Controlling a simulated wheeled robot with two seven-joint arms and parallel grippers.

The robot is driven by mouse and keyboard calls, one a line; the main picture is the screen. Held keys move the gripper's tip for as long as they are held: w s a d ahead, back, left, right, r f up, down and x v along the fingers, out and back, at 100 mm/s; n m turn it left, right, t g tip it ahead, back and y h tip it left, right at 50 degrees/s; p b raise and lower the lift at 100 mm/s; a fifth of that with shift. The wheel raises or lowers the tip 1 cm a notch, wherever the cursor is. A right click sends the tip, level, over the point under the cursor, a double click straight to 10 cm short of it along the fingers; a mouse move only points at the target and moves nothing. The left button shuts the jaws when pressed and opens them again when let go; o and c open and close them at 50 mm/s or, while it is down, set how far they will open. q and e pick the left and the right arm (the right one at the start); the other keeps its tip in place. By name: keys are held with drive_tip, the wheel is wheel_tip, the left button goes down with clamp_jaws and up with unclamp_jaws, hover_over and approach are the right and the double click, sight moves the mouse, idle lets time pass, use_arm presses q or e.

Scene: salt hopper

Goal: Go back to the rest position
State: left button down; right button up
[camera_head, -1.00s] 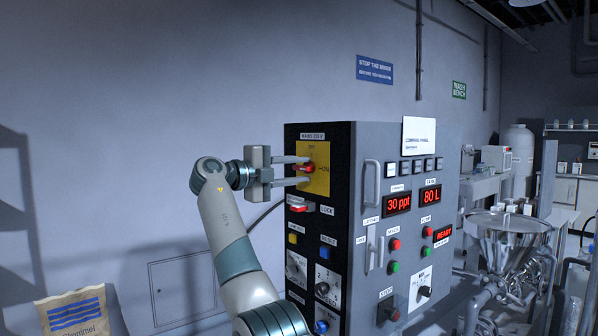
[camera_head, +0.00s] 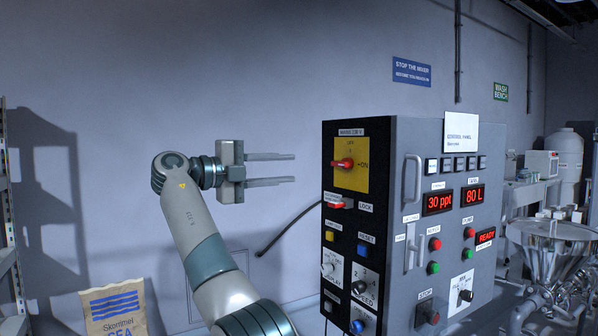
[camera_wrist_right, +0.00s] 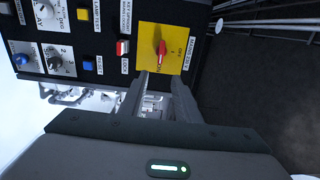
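My right gripper (camera_head: 292,169) is in the head view, left of the control cabinet (camera_head: 398,139) and clear of it. Its two fingers point right, parallel with a gap between them, and hold nothing. In the right wrist view the fingers (camera_wrist_right: 168,88) reach toward the yellow switch plate with a gap between them. The red main switch (camera_head: 343,163) sits on that yellow plate and also shows in the right wrist view (camera_wrist_right: 162,47); its handle lies roughly toward the ON label. My left gripper is not in view.
A sack (camera_head: 116,309) stands at the lower left, near a shelf rack (camera_head: 8,235) at the left edge. A steel hopper (camera_head: 560,235) is right of the cabinet. A dark cable (camera_head: 288,230) runs along the wall to the cabinet. Open space lies left of my gripper.

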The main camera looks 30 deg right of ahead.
drive_tip(key=shift+a, duration=0.7)
drive_tip(key=shift+f, duration=0.1)
